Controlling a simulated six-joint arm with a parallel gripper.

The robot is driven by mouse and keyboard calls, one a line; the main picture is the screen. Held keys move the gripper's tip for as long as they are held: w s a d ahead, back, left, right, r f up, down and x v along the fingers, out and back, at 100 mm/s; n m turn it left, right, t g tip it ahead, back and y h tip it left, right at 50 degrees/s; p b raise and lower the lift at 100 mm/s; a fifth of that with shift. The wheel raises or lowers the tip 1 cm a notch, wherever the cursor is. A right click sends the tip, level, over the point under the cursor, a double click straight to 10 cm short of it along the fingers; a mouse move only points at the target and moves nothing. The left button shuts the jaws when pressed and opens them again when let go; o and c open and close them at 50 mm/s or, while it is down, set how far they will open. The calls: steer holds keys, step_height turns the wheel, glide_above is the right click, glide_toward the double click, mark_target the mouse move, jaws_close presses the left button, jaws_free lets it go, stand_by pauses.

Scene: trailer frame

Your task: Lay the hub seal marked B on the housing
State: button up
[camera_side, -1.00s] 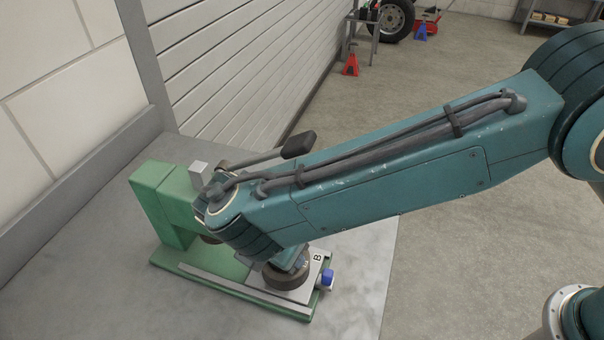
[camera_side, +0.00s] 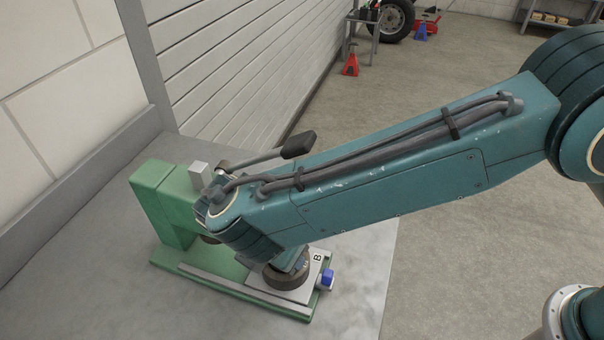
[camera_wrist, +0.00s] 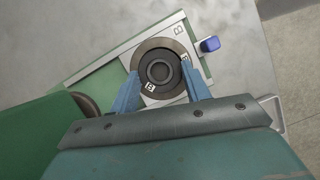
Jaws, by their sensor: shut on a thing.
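The hub seal (camera_wrist: 143,73) is a dark ring with small white labels; the label at the near side seems to read B. My gripper (camera_wrist: 160,74) is shut on it, with one blue finger on each side. The seal lies within the outline of a larger brown-grey round housing (camera_wrist: 172,44), which also shows in the side view (camera_side: 288,283). I cannot tell whether seal and housing touch. The housing stands on a pale plate marked B (camera_wrist: 181,42). In the side view my wrist hides most of the seal.
The plate sits on a green press (camera_side: 160,200) with a lever ending in a dark grip (camera_side: 299,145). A blue knob (camera_side: 327,277) sticks out at the plate's right end. The grey bench (camera_side: 80,285) is clear around the press.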

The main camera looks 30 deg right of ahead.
steer(key=shift+f, duration=0.1)
stand_by(0.7)
steer(key=o, duration=1)
steer(key=shift+o, duration=0.6)
steer(key=o, duration=0.3)
steer(key=shift+r, duration=3.5)
